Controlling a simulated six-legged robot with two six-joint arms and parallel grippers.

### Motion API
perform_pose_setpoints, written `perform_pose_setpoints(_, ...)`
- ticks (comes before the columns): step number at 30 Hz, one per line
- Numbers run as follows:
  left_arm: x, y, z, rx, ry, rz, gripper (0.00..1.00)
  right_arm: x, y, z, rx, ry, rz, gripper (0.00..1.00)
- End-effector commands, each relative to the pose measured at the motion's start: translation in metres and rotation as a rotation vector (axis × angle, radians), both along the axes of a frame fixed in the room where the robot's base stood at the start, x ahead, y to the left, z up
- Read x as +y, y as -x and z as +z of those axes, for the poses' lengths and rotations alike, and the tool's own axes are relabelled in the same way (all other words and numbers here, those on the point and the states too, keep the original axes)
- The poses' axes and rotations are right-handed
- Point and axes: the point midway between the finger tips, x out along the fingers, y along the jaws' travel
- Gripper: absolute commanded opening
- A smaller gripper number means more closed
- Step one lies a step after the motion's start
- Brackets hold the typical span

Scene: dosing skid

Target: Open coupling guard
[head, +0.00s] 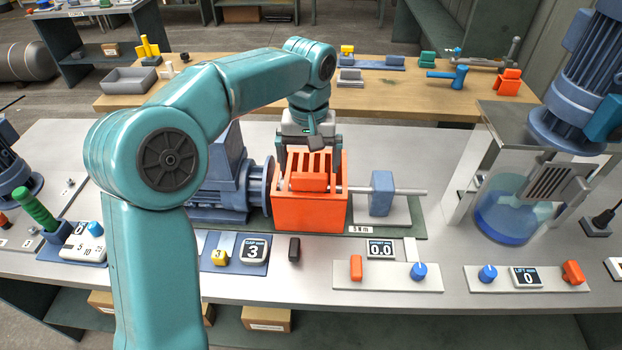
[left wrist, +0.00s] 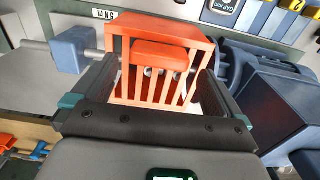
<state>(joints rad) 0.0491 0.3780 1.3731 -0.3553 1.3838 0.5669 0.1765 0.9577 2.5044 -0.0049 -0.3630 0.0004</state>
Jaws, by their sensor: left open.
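The orange coupling guard (head: 310,212) is a slotted box over the shaft between the blue-grey motor (head: 222,185) and a blue bearing block (head: 382,193). It looks closed. My left gripper (head: 309,160) reaches down behind and above it, with its fingers apart. In the left wrist view, the guard (left wrist: 165,35) and its raised orange handle (left wrist: 160,56) lie between the two dark fingers of my left gripper (left wrist: 150,95). I cannot tell whether the fingers touch the guard. My right gripper is not in view.
A black block (head: 294,249) and a panel with a blue knob (head: 419,271) stand in front of the guard. A clear tank (head: 515,210) under a blue motor stands at the right. A wooden table (head: 400,100) lies behind.

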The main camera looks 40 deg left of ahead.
Motion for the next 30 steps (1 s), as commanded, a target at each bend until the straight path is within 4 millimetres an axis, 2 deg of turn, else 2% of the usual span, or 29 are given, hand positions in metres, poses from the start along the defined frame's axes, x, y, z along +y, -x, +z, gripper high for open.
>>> perform_pose_setpoints(3, 0.000, 0.000, -0.026, 0.004, 0.000, 0.001, 1.00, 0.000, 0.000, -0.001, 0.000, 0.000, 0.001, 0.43)
perform_pose_setpoints(9, -0.001, -0.003, -0.051, 0.003, -0.001, -0.001, 1.00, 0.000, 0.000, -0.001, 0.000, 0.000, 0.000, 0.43)
perform_pose_setpoints(20, 0.000, -0.005, -0.057, 0.001, -0.001, -0.001, 1.00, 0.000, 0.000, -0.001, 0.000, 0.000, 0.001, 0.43)
perform_pose_setpoints(26, -0.001, -0.005, -0.057, 0.000, 0.000, -0.001, 0.38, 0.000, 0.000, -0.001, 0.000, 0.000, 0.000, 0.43)
perform_pose_setpoints(27, -0.001, -0.005, -0.057, 0.000, 0.000, -0.001, 0.35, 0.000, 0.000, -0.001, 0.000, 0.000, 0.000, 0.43)
perform_pose_setpoints(30, -0.001, -0.005, -0.056, 0.000, 0.000, -0.001, 0.35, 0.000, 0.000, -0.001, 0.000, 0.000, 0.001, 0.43)
